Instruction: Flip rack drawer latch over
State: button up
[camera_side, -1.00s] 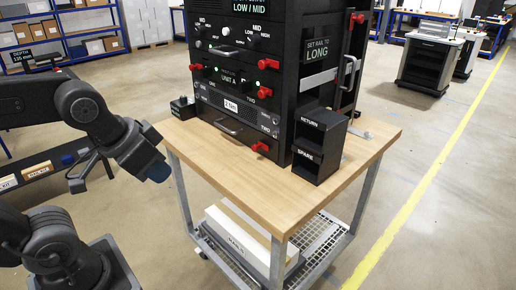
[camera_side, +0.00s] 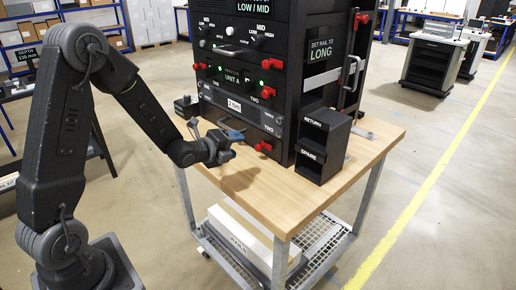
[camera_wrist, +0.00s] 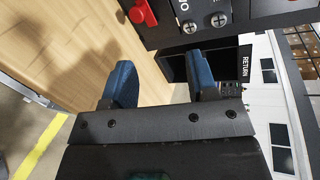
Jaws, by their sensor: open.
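The black rack (camera_side: 290,60) stands on a wooden-topped cart, with red latches on its drawer fronts. One red latch (camera_side: 263,147) is at the lower right, by the lowest drawer; a red latch also shows at the top of the wrist view (camera_wrist: 142,13). Other red latches are at the left edge (camera_side: 196,67) and right (camera_side: 268,89) of the drawers above. My gripper (camera_side: 231,142) is in front of the lowest drawer, left of the lower right latch and apart from it. Its blue fingers (camera_wrist: 160,78) are open with nothing between them. My gripper partly hides the lowest drawer.
A black two-slot box marked RETURN and SPARE (camera_side: 322,146) stands right of the lower latch. The wooden top (camera_side: 280,190) is clear in front. A small black box (camera_side: 186,106) sits left of the rack. A white box (camera_side: 240,240) lies on the lower shelf.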

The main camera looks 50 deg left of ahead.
aim_at(257, 148)
jog(key=f+m+t, duration=0.1)
jog(key=f+m, duration=0.1)
jog(key=a+f+m+t, duration=0.1)
jog(key=f+m, duration=0.1)
jog(key=s+a+f+m+t+h, duration=0.1)
jog(key=f+m, duration=0.1)
jog(key=f, duration=0.1)
jog(key=shift+a, duration=0.2)
jog(key=shift+f+m+t, duration=0.3)
jog(key=shift+m, duration=0.1)
jog(key=w, duration=1.3)
jog(key=shift+w, duration=0.25)
jog(key=shift+c, duration=0.2)
grip_shut()
